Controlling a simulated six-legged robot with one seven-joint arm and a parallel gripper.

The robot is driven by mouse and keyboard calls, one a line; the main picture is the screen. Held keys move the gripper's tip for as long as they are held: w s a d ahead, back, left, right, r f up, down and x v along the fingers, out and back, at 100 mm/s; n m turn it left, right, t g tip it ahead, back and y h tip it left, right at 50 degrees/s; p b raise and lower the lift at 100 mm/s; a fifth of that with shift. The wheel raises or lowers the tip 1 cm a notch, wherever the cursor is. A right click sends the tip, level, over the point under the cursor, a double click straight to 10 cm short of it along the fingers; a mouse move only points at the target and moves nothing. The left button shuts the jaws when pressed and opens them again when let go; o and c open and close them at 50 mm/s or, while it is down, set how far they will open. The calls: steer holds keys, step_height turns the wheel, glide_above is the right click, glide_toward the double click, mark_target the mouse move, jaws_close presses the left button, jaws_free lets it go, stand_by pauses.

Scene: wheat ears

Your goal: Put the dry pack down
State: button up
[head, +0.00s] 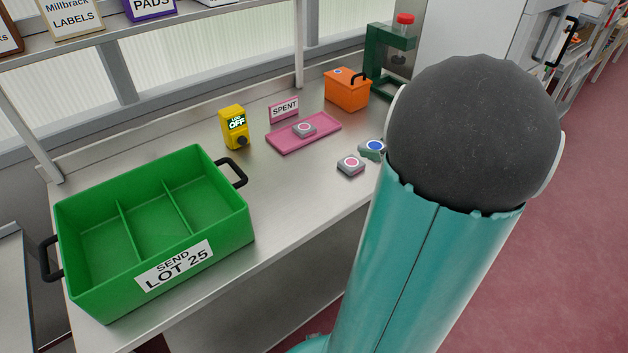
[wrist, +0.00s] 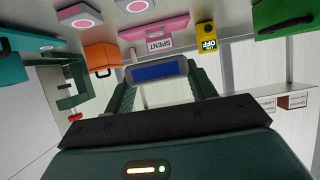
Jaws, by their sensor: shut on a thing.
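The dry pack, a small grey block with a blue patch (wrist: 158,71), is between the two dark green fingers of my gripper (wrist: 160,84), which is shut on it. In the head view the pack's blue spot (head: 375,146) shows just left of my arm, which hides most of the gripper. I cannot tell whether the pack touches the bench. A loose grey pack with a pink spot (head: 351,164) lies close by on the bench. A similar pink-spotted pack (head: 304,129) lies on the pink tray (head: 285,145) by the SPENT sign (head: 284,109).
A yellow LOG OFF box (head: 234,127), an orange box (head: 346,92) and a green stand with a red knob (head: 404,19) stand behind. Bench between crate and packs is clear.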

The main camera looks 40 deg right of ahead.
steer(key=shift+s+d+r, duration=0.15)
steer(key=shift+s+d, duration=0.05)
steer(key=shift+s, duration=0.45)
steer(key=w+a+f, duration=0.5)
steer(key=w+a, duration=0.1)
steer(key=w, duration=0.2)
glide_above(323, 188)
steer(key=f, duration=0.4)
steer(key=shift+s+d, duration=0.25)
steer(key=shift+s, duration=0.15)
steer(key=shift+w+a+f, duration=0.1)
steer(key=shift+w+f, duration=0.1)
steer(key=shift+f, duration=0.15)
steer(key=shift+w+a+f, duration=0.15)
steer(key=shift+f, duration=1.35)
steer(key=shift+f, duration=0.2)
steer(key=o, duration=1)
